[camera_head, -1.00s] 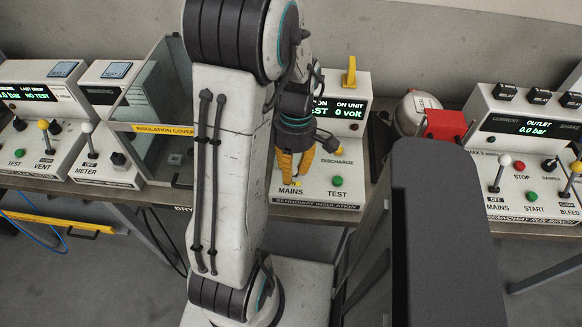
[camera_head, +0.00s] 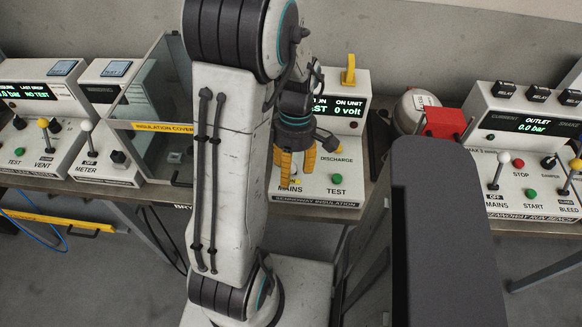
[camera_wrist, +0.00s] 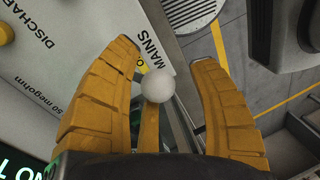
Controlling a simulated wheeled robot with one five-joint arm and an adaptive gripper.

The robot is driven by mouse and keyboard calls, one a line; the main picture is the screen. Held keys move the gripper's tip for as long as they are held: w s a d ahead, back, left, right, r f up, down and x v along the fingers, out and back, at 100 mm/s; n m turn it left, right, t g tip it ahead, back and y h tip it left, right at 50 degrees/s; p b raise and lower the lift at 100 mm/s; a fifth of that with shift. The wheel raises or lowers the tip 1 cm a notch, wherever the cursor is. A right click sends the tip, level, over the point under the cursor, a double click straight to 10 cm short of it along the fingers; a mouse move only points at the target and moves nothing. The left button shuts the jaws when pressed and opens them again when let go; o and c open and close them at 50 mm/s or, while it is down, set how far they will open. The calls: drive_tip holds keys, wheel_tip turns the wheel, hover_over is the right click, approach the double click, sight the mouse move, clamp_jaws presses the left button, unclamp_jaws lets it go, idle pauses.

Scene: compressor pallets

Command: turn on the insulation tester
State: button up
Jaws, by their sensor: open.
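The insulation tester (camera_head: 352,178) is a white console on the bench, partly hidden behind my arm. Its display (camera_head: 339,108) shows "0 volt", and part of the text is covered. The front panel has MAINS and DISCHARGE labels and a green TEST button (camera_head: 337,179). My gripper (camera_head: 293,172) is open, pointing down over the MAINS label. In the wrist view, a white ball knob (camera_wrist: 158,85) sits between the two yellow fingers (camera_wrist: 165,60), near the MAINS label, with space toward the right finger.
A glass insulation cover box (camera_head: 155,115) stands left of the tester. Another console (camera_head: 525,150) with levers and buttons is at the right, with a red block (camera_head: 444,123) nearby. Further lever consoles are at the far left.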

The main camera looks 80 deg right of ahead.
drive_tip(key=shift+d+r, duration=0.1)
wheel_tip(320, 180, up, 12)
drive_tip(key=d, duration=0.2)
drive_tip(key=shift+s+f, duration=0.15)
drive_tip(key=shift+f, duration=0.05)
drive_tip(key=shift+d, duration=0.1)
idle(1.0)
